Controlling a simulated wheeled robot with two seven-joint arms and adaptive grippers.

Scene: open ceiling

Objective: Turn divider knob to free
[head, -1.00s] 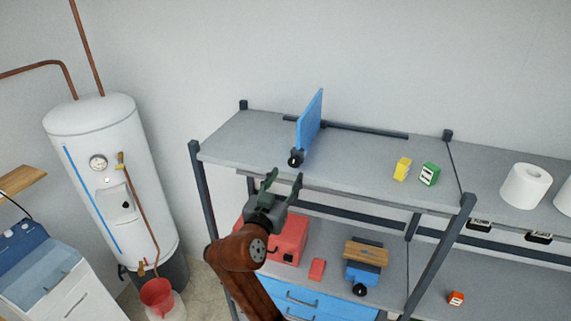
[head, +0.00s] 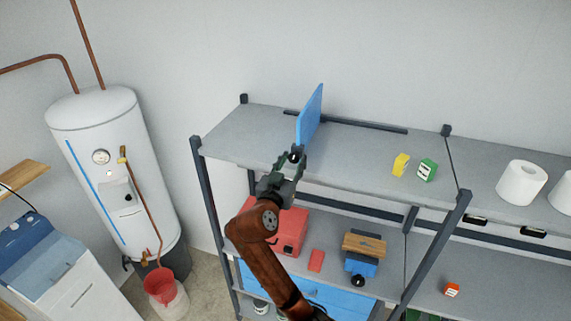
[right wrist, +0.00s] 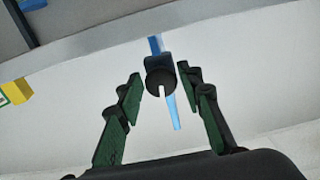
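The blue divider (head: 310,115) stands upright on the top shelf in the head view. Its black round knob (head: 295,157) sits at the divider's front lower end. In the right wrist view the knob (right wrist: 160,82) shows a pale slot running down from its middle, with the blue divider (right wrist: 172,108) behind it. My right gripper (head: 290,165) is at the shelf's front edge. Its two green-lined fingers stand open on either side of the knob in the right wrist view (right wrist: 160,85), with gaps to it. My left gripper is not in view.
The top shelf (head: 240,135) holds a yellow box (head: 401,164) and a green box (head: 427,170) to the right. Paper rolls (head: 521,183) stand farther right. A red toolbox (head: 290,232) and a blue vise-like thing (head: 360,266) sit on the shelf below.

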